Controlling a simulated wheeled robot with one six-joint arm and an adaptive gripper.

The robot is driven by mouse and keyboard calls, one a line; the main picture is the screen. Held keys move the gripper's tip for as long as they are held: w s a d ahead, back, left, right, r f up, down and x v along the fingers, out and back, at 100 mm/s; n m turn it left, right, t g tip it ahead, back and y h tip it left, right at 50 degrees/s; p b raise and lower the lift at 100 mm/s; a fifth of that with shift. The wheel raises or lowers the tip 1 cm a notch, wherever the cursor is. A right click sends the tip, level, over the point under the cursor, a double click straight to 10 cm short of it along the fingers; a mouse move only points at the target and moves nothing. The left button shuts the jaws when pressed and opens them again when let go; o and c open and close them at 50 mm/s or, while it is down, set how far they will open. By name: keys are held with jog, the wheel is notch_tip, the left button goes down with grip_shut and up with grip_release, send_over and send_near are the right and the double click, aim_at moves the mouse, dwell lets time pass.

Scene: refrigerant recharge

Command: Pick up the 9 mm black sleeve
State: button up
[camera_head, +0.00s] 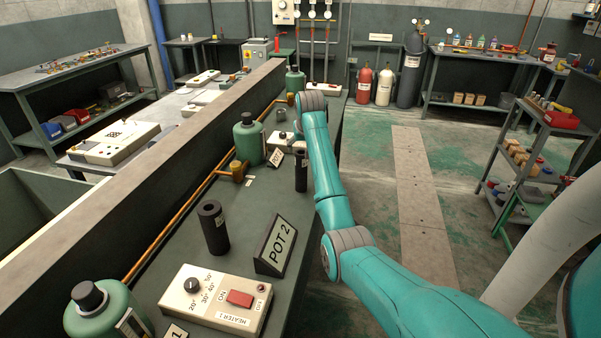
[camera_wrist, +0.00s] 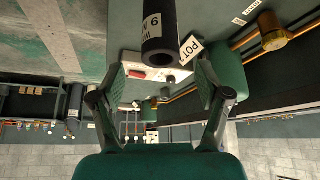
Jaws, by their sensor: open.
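The 9 mm black sleeve (camera_wrist: 158,28) is a dark tube with an open end. It stands large at the top of the upside-down wrist view, its light lettering partly cut off. In the head view, a black sleeve (camera_head: 301,170) stands upright on the bench beside a POT sign and appears to be the same one. My gripper (camera_wrist: 160,84) is open and empty. Its fingers spread to either side in the wrist view, with the sleeve's open end just above the gap between the tips, not between the pads. In the head view my arm hides the gripper.
Another black sleeve (camera_head: 213,228) stands nearer, beside the POT 2 sign (camera_head: 275,245) and a heater box (camera_head: 215,300). Green canisters (camera_head: 248,140), brass fittings (camera_head: 237,171) and a copper pipe line the bench's left side. A low wall (camera_head: 150,165) bounds it.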

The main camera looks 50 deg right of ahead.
send_over(301, 172)
jog(key=w+d, duration=0.1)
jog(key=d, duration=0.1)
jog(key=shift+w+f, duration=0.1)
jog(key=shift+f, duration=2.15)
jog(key=c, duration=1.2)
